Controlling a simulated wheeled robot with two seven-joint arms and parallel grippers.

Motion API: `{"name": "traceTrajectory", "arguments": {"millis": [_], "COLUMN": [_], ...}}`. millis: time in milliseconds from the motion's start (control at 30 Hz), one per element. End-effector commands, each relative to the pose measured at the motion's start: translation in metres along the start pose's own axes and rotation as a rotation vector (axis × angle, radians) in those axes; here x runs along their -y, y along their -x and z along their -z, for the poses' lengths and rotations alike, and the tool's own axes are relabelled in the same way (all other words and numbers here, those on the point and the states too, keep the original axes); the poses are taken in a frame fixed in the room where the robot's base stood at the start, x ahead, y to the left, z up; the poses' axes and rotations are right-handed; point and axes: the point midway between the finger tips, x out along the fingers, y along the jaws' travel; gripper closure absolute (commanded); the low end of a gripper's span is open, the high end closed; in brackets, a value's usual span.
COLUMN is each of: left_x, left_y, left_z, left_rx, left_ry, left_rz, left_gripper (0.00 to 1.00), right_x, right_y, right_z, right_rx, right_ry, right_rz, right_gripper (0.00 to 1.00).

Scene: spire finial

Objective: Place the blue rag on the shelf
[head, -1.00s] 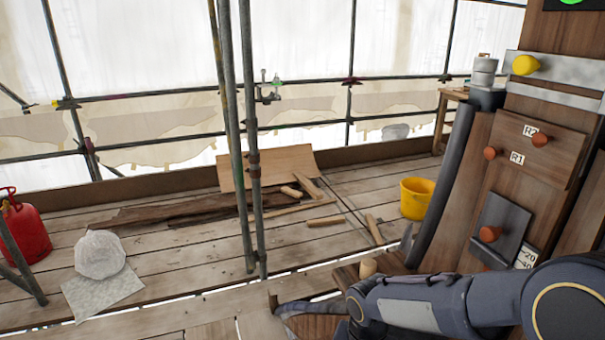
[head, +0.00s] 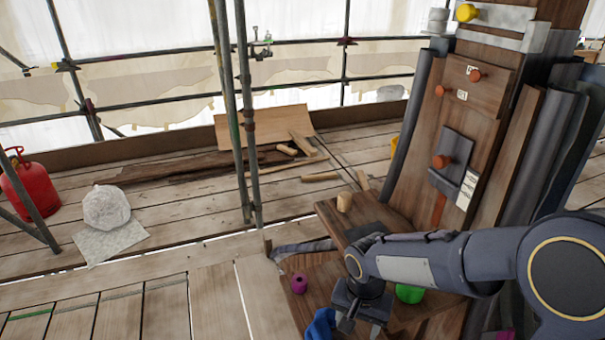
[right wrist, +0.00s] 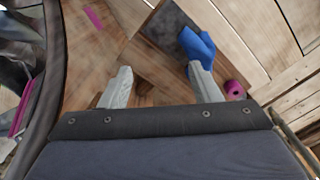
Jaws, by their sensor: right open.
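The blue rag (head: 320,325) is crumpled at the bottom edge of the head view, on or by the lower wooden surface and partly cut off. My right gripper (head: 352,318) is just right of it, pointing down. In the right wrist view its two grey fingers (right wrist: 163,86) are apart, with nothing visible between them. The rag (right wrist: 198,46) lies just past the right fingertip, by a dark grey square pad (right wrist: 172,24); I cannot tell if finger and rag touch. A wooden shelf (head: 330,216) projects from the timber post above the lower surface. My left gripper is out of view.
A wooden cylinder (head: 344,202) stands on the shelf. A magenta roll (head: 299,283) and a green object (head: 409,293) are below it. The post (head: 480,90) has orange knobs. Scaffold poles (head: 242,110) stand left; a red canister (head: 33,183) is farther left.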

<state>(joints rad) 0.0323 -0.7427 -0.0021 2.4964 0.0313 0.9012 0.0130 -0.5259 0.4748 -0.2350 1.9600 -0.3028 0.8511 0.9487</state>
Motion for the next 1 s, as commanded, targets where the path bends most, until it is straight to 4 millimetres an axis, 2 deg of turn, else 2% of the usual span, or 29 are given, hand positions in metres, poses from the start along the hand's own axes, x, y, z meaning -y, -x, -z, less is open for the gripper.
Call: {"name": "traceTrajectory", "arguments": {"millis": [567,833,1000], "left_x": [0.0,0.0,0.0], "left_y": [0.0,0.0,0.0], "left_z": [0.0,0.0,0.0], "left_rx": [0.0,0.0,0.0], "left_ry": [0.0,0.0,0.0], "left_rz": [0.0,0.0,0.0], "left_gripper": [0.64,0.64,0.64], "right_x": [-0.03,-0.066,-0.104], "right_y": [0.033,0.067,0.095], "right_z": [-0.008,-0.024,-0.051], "right_rx": [0.003,-0.035,-0.127], "right_ry": [0.035,0.085,0.155], "right_rz": [0.113,0.241,0.358], "right_gripper": [0.43,0.43,0.43]}}
